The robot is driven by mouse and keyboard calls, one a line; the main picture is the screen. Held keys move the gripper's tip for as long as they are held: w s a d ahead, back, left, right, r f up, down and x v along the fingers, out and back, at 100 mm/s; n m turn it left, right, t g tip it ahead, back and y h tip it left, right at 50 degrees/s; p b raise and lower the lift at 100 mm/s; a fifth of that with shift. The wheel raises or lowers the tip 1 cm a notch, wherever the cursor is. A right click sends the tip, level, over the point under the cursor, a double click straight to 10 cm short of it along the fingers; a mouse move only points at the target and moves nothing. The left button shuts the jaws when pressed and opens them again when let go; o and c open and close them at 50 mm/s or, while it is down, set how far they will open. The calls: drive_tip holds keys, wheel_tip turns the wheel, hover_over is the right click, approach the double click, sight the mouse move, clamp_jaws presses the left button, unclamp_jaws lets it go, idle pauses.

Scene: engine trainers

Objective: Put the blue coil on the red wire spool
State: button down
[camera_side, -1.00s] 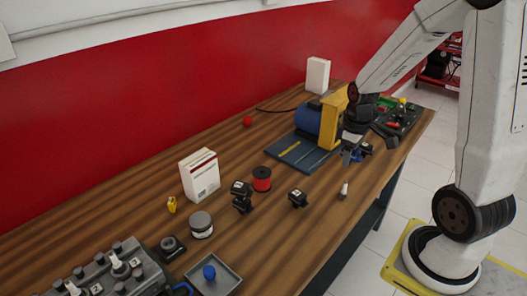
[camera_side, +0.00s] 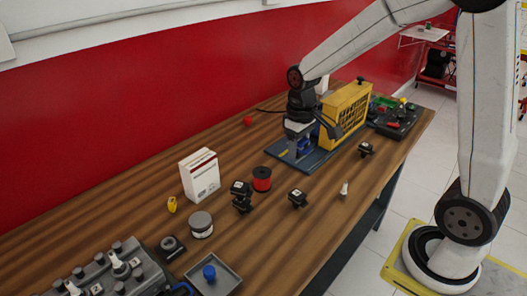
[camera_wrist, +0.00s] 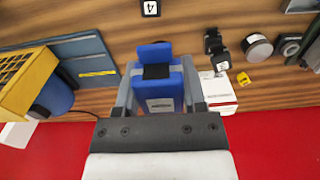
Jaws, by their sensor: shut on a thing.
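My gripper (camera_side: 298,150) is shut on the blue coil (camera_side: 304,146) and points down. In the side view, it overlaps the dark blue base of the yellow machine; the height above it is hard to tell. In the wrist view, the blue coil (camera_wrist: 160,82), with a black band across it, sits between the two grey fingers of my gripper (camera_wrist: 160,95). The red wire spool (camera_side: 262,178) stands upright on the table, left of and nearer the camera than my gripper in the side view. The spool does not show in the wrist view.
A yellow machine (camera_side: 344,110) stands close right of my gripper. A white-red box (camera_side: 200,174) and a black coil (camera_side: 241,195) stand near the spool. Another black coil (camera_side: 298,198) and a small white-tipped part (camera_side: 344,188) lie toward the front edge. A grey tray (camera_side: 232,282) is front left.

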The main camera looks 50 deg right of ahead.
drive_tip(key=shift+w, duration=0.15)
drive_tip(key=w+d+f, duration=0.1)
drive_tip(key=w+f, duration=0.3)
drive_tip(key=w, duration=0.5)
hover_over(261, 172)
drive_tip(key=s, duration=0.1)
wheel_tip(261, 172, down, 4)
drive_tip(key=shift+f, duration=0.25)
drive_tip(key=shift+w+f, duration=0.35)
drive_tip(key=shift+f, duration=0.05)
drive_tip(key=shift+w+f, duration=0.25)
drive_tip(key=shift+f, duration=1.6)
drive_tip(key=shift+f, duration=0.15)
